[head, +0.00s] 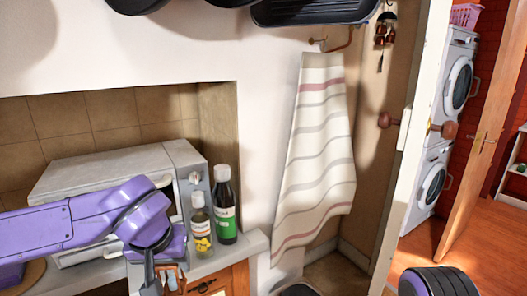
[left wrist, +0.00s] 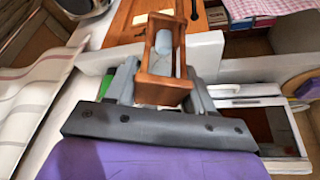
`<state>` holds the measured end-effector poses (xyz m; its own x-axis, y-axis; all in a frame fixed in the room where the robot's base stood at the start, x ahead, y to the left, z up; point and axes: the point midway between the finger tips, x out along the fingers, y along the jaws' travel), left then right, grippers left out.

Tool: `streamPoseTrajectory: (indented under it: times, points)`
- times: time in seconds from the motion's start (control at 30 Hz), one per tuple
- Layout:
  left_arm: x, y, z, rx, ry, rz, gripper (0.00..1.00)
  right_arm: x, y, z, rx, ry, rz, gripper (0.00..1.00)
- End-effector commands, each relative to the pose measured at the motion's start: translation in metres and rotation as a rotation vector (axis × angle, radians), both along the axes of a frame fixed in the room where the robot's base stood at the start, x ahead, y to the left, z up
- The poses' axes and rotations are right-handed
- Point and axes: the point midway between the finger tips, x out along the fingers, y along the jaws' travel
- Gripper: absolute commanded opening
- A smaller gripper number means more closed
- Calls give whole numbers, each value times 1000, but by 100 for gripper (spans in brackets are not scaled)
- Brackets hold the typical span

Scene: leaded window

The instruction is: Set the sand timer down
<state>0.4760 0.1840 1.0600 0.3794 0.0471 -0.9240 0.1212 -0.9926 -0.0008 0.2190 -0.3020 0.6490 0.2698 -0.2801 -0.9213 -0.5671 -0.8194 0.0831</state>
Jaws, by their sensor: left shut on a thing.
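The sand timer (left wrist: 158,88) has an orange-brown wooden frame with a pale glass bulb inside. In the left wrist view it stands between the fingers of my left gripper (left wrist: 160,72), which is shut on it. In the head view my left gripper (head: 165,274) is low, by the front of the worktop, and a small part of the timer's wooden frame (head: 181,279) shows at the picture's bottom edge. The rest of the timer is hidden or cut off there. I cannot tell whether it touches any surface. My right gripper is not in view.
A pale worktop (head: 256,243) bears a white oven (head: 100,176), a dark green-labelled bottle (head: 225,212) and a smaller clear bottle (head: 201,228) close to my left gripper. A striped towel (head: 315,150) hangs to the right. An open doorway lies beyond.

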Motion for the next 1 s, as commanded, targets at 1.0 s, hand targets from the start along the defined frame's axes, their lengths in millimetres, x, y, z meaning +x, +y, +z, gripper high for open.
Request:
streamPoseTrajectory:
  times: [1.0]
  points:
    - [6,13,-156,2,-3,-123,23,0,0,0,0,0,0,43]
